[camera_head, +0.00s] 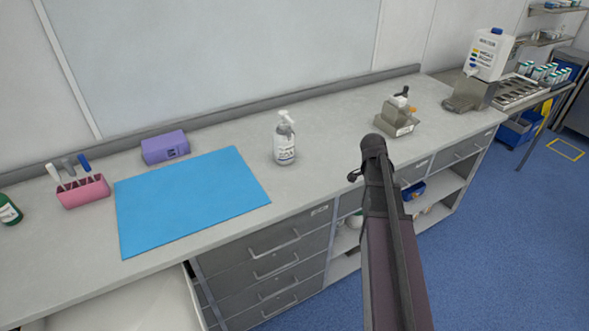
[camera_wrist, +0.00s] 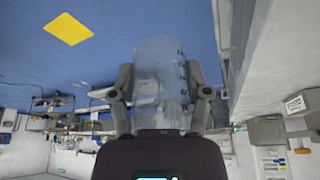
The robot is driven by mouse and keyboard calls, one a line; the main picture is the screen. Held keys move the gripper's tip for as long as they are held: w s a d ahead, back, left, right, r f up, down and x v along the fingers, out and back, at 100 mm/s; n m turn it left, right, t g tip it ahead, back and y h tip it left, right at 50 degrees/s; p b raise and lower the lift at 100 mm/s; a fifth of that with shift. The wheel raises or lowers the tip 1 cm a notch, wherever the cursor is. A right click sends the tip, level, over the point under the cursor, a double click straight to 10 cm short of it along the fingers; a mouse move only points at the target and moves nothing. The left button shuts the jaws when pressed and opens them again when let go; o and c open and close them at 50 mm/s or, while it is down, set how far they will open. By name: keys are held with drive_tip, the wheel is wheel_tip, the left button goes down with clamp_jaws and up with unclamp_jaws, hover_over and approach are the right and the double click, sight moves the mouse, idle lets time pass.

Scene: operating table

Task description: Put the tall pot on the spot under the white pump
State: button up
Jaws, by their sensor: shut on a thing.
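In the wrist view, my gripper (camera_wrist: 160,88) is shut on a tall, cloudy grey-blue cylinder, which looks like the tall pot (camera_wrist: 160,65). One finger presses on each side of it. In the head view my arm hides the gripper and the pot. A white pump-top bottle (camera_head: 284,143) stands upright on the counter beside the blue mat. A white canister (camera_head: 491,54) with a blue cap and a small tap stands on a grey base (camera_head: 469,94) at the far right. I cannot tell which of these is the white pump.
A grey device (camera_head: 397,122) with a black lever stands between bottle and canister. The blue mat (camera_head: 190,200), purple box (camera_head: 165,147) and pink holder (camera_head: 84,191) are at left. A rack of small bottles (camera_head: 540,72) is far right.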

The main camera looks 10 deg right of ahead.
drive_tip(key=w+a+r+n+t+y+p, duration=0.1)
drive_tip(key=a+n, duration=0.5)
drive_tip(key=a, duration=0.5)
drive_tip(key=w+a+r+n+t+y+p, duration=0.1)
drive_tip(key=a+n+t, duration=0.1)
drive_tip(key=a+n, duration=0.4)
drive_tip(key=w+a+r+n+t+y+p, duration=0.1)
drive_tip(key=a+n, duration=0.5)
drive_tip(key=a, duration=1)
drive_tip(key=shift+w+a+r+t+y+p, duration=0.15)
drive_tip(key=shift+r+t+y+p, duration=0.25)
drive_tip(key=shift+r+y, duration=0.2)
drive_tip(key=b, duration=0.1)
approach(293, 168)
drive_tip(key=shift+a+x, duration=0.25)
drive_tip(key=shift+x, duration=1)
drive_tip(key=shift+w, duration=0.15)
drive_tip(key=shift+w+d, duration=0.15)
drive_tip(key=shift+w, duration=0.1)
drive_tip(key=shift+w+d+f+b, duration=0.15)
drive_tip(key=shift+w+f+b, duration=0.15)
drive_tip(key=shift+f+b, duration=1.45)
drive_tip(key=shift+b, duration=0.25)
